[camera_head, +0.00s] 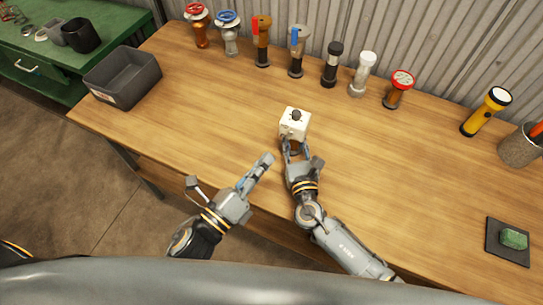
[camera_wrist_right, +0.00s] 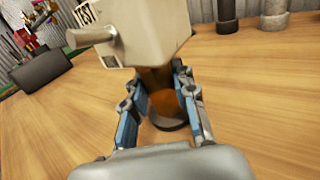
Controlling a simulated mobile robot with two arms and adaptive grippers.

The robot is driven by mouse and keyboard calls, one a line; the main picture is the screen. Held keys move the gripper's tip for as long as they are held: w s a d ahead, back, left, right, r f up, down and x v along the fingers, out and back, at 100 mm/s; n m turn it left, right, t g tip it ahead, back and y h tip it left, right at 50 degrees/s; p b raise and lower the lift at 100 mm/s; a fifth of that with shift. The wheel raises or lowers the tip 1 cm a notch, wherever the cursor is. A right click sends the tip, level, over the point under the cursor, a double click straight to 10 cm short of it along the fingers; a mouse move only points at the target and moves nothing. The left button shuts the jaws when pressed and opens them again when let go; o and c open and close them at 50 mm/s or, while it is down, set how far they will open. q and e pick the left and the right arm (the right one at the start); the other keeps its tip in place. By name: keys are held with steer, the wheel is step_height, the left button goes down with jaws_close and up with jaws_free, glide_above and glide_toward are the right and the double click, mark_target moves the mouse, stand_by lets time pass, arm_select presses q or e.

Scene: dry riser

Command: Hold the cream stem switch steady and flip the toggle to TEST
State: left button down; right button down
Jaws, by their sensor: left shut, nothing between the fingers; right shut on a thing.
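The cream stem switch (camera_head: 295,121) stands upright near the middle of the table, a cream box on an orange-brown stem. In the right wrist view the cream box (camera_wrist_right: 150,30) fills the top, with a TEST label on its left face and a grey toggle lever (camera_wrist_right: 92,37) sticking out to the left. My right gripper (camera_head: 293,148) is shut around the stem (camera_wrist_right: 163,90) below the box, a finger on each side. My left gripper (camera_head: 267,160) is shut and empty, left of and nearer than the switch, apart from it. The lever's exact setting cannot be told.
A row of several valves and fittings (camera_head: 297,52) stands along the back wall. A dark grey bin (camera_head: 123,78) is at the left end. A yellow flashlight (camera_head: 485,111), a tool pot (camera_head: 520,146) and a green block (camera_head: 513,238) are at right. The table around the switch is clear.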

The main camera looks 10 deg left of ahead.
stand_by(0.3)
steer(key=c, duration=1)
jaws_free()
